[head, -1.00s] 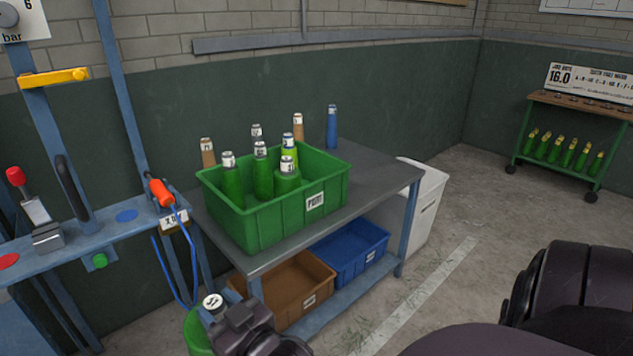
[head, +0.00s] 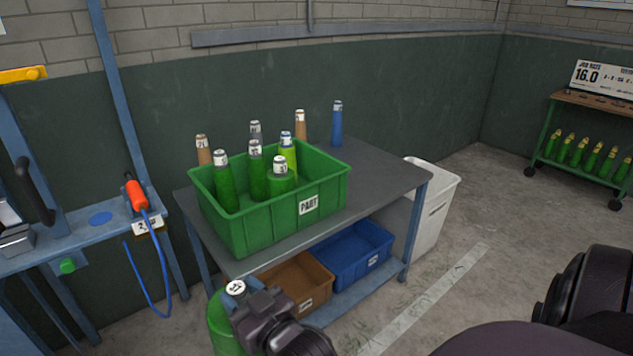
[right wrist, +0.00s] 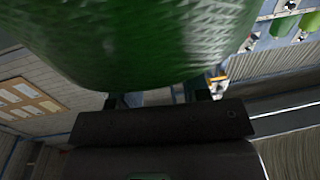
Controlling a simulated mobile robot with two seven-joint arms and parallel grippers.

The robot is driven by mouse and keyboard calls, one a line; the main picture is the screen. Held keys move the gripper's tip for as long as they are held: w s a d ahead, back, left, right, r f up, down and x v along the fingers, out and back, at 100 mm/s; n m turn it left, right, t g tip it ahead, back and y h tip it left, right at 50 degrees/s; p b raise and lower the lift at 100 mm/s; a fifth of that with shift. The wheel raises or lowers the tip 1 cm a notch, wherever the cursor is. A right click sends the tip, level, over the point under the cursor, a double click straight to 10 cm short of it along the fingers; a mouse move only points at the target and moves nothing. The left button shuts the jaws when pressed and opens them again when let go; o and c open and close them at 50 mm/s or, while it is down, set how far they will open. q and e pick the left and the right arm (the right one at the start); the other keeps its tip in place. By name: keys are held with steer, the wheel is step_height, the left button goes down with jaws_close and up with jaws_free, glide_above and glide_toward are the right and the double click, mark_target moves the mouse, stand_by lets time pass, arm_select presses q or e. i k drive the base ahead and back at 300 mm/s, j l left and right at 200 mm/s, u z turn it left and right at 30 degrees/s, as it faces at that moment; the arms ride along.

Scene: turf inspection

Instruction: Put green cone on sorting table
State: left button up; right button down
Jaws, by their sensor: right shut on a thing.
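My right gripper (head: 243,303) is shut on a green cone (head: 220,322) with a round white label on top. It holds the cone upright in front of the near left part of the sorting table (head: 385,183), below the tabletop's level in the head view. In the right wrist view the cone (right wrist: 140,40) fills the upper part, close to the gripper. The grey-topped table carries a green crate (head: 262,226) with several green cones inside. Brown and blue cones stand on the tabletop behind the crate. My left gripper is not in view.
A brown bin (head: 300,285) and a blue bin (head: 350,257) sit on the table's lower shelf. A white bin (head: 437,205) stands at its right. A blue bench with an orange-handled tool (head: 136,196) is at the left. Bare tabletop shows right of the crate.

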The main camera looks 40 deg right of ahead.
mark_target(366, 173)
steer(key=l+z, duration=0.1)
steer(key=l, duration=1.2)
steer(key=l+z, duration=0.1)
steer(key=l, duration=1.25)
steer(key=i+l+z, duration=0.1)
steer(key=l, duration=1.2)
